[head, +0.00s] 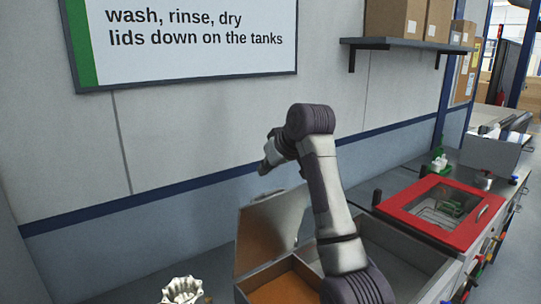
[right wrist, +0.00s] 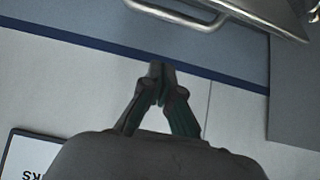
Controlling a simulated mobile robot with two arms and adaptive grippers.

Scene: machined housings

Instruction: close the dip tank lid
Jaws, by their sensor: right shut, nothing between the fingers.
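The dip tank (head: 243,290) stands on the bench at the bottom middle, with orange-brown liquid or floor (head: 285,290) inside. Its grey metal lid (head: 268,232) is raised and tilted up at the tank's left part, partly hidden by my right arm. My right gripper (head: 264,169) is above the lid, in front of the wall. In the right wrist view its fingers (right wrist: 160,72) are together and empty. A bar handle (right wrist: 180,14) on a metal panel shows at the top of that view, apart from the fingers. My left gripper is not in view.
A red-framed windowed cover (head: 400,205) lies shut to the right. A grey open compartment (head: 395,250) lies between it and the tank. A pale toothed part (head: 183,290) is at the bottom left. A shelf with boxes (head: 395,42) and a sign (head: 190,40) are on the wall.

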